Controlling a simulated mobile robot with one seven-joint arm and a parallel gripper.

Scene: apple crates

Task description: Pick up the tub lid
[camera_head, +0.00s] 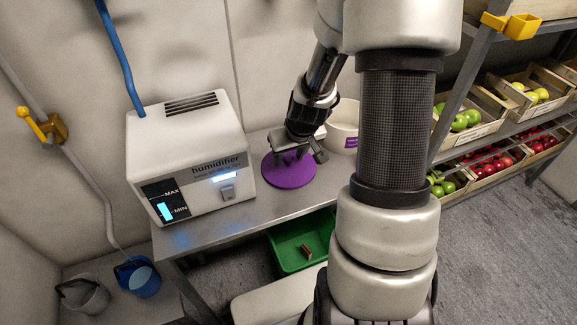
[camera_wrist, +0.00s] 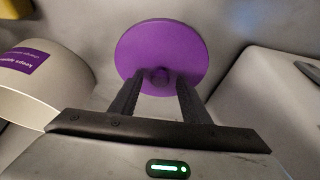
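In the wrist view the lid (camera_wrist: 163,42) shows beyond my gripper (camera_wrist: 160,79).
A white humidifier (camera_head: 190,150) with a blue hose stands left of the lid. A green crate (camera_head: 287,262) sits below the table (camera_head: 215,233). Shelves at right hold apple crates (camera_head: 487,128).

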